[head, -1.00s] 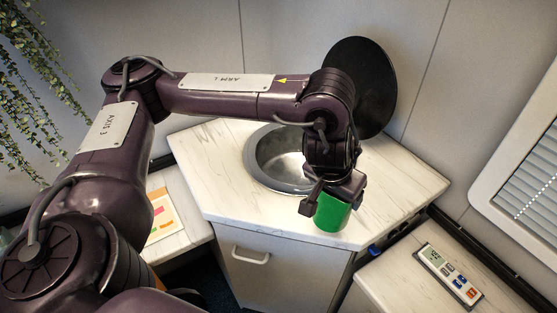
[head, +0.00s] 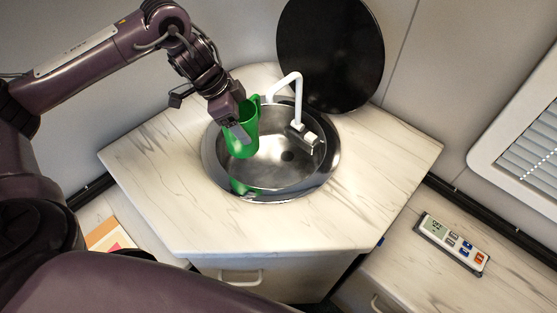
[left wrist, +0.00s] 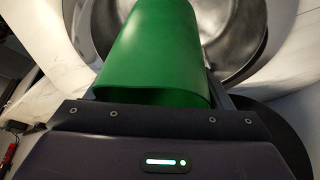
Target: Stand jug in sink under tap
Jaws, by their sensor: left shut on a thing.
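The green jug (head: 242,141) is upright or nearly so over the left part of the round steel sink (head: 289,172). My left gripper (head: 239,128) is shut on the jug at its near side. The jug also fills the middle of the left wrist view (left wrist: 155,55), with the sink (left wrist: 232,35) beyond it. A green reflection shows low in the bowl, and the jug seems to hang above the sink floor. The white tap (head: 298,95) arches at the back of the sink, to the right of the jug. My right gripper is not in view.
A round black lid (head: 331,55) stands raised behind the sink. The marbled counter (head: 290,228) around the sink is clear. A remote-like device (head: 452,244) lies on the lower surface at right. A coloured card (head: 108,236) lies at lower left.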

